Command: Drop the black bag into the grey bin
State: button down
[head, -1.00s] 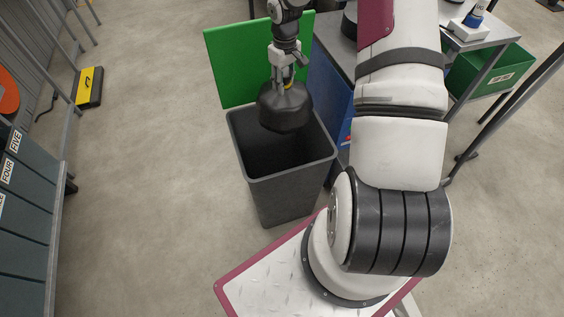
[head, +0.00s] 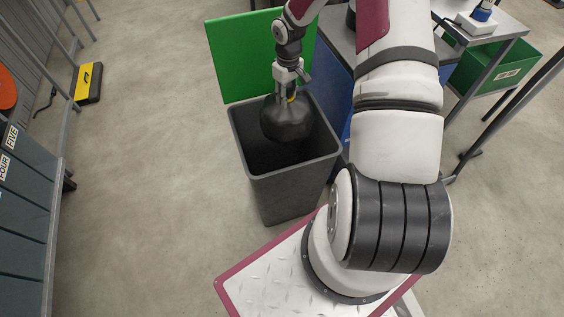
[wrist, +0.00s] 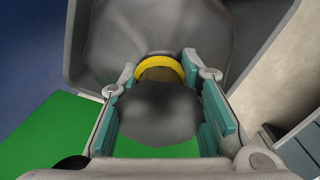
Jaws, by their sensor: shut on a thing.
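The black bag (head: 287,120) hangs from my gripper (head: 290,92) over the open mouth of the grey bin (head: 291,196). Its lower part appears to be at about the level of the bin's rim or inside it. In the wrist view my gripper (wrist: 162,125) has its teal-padded fingers shut on the neck of the bag (wrist: 160,105), with a yellow band (wrist: 160,66) around it. The bag's body fills the top of that view. The bin's bottom is dark and partly hidden by the bag.
A grey-topped table with blue sides (head: 333,85) is close to the bin's right. A green crate (head: 490,65) sits farther right. A yellow and black box (head: 88,83) lies on the floor at left. Floor left of the bin is clear.

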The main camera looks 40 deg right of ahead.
jog(key=shift+f+b, duration=0.95)
jog(key=shift+f, duration=1.3)
jog(key=c, duration=1.1)
grip_release()
notch_tip(320, 180, up, 12)
